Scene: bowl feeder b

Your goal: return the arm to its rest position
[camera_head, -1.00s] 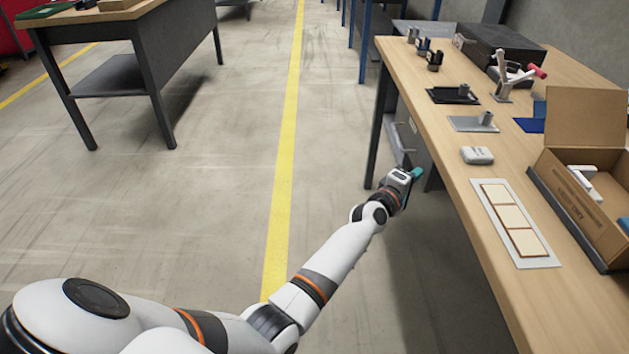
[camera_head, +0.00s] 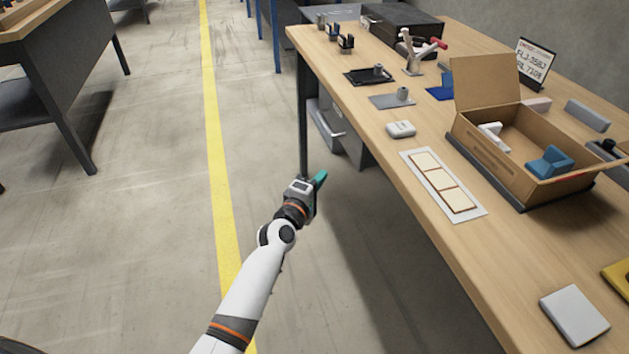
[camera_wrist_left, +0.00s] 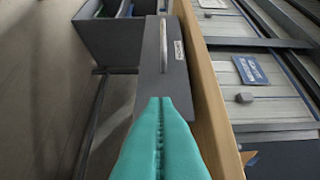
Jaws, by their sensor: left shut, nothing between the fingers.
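My left gripper (camera_head: 320,178) has teal fingers and is in the head view, in the air beside the left edge of the wooden workbench (camera_head: 385,135). In the left wrist view its teal fingers (camera_wrist_left: 160,105) are pressed together with nothing between them. My left arm reaches up from the bottom of the head view, over the floor. My right gripper is in neither view.
The open cardboard box (camera_head: 490,170) holds a blue part (camera_head: 550,163) and a white part. A card with cream panels (camera_head: 442,183) lies near the bench edge. A drawer unit (camera_head: 345,135) stands under the bench.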

